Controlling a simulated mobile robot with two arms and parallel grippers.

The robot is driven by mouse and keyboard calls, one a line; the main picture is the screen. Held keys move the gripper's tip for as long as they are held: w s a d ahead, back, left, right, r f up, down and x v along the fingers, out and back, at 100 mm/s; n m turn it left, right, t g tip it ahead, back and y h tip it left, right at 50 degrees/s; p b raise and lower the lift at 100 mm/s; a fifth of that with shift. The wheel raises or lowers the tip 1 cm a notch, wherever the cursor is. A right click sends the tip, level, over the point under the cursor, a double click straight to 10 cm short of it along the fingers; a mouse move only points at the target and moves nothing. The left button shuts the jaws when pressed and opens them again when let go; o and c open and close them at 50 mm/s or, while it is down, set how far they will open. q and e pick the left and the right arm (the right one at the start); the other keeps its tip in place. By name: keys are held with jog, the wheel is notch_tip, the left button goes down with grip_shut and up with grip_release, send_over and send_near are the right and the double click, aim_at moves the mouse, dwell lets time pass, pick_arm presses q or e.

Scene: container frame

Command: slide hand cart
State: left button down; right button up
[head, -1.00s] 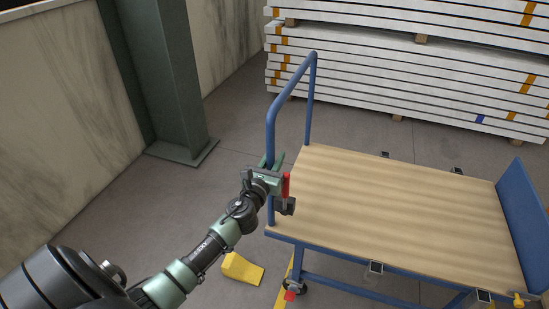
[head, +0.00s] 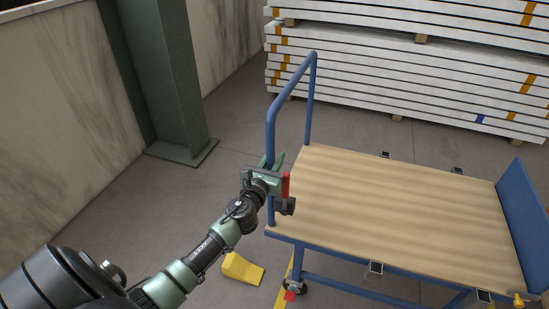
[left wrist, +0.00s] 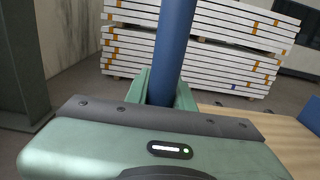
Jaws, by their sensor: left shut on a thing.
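The hand cart (head: 400,205) has a flat wooden deck, a blue frame and a blue tubular handle (head: 290,88) standing at its left end. A blue end panel (head: 525,220) stands at its right end. My left gripper (head: 273,165) is shut on the near upright of the handle, a little above the deck. In the left wrist view the blue upright (left wrist: 174,50) runs up between the green fingers (left wrist: 162,88). The gripper hides a short part of that upright. My right gripper is not in view.
A yellow wedge (head: 242,269) lies on the floor by the cart's near left wheel (head: 293,288). A green steel column (head: 170,80) stands at the left wall. Stacked white panels (head: 410,75) lie behind the cart. Floor left of the cart is mostly clear.

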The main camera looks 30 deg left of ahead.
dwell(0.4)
pick_arm(q)
jog(key=w+d, duration=0.3)
jog(key=d, duration=1.1)
jog(key=shift+w+d+p, duration=0.25)
jog(key=shift+d+p, duration=0.05)
jog(key=shift+a, duration=0.1)
jog(key=c, duration=1.2)
grip_release()
jog(key=v, duration=0.8)
jog(key=shift+f, duration=0.1)
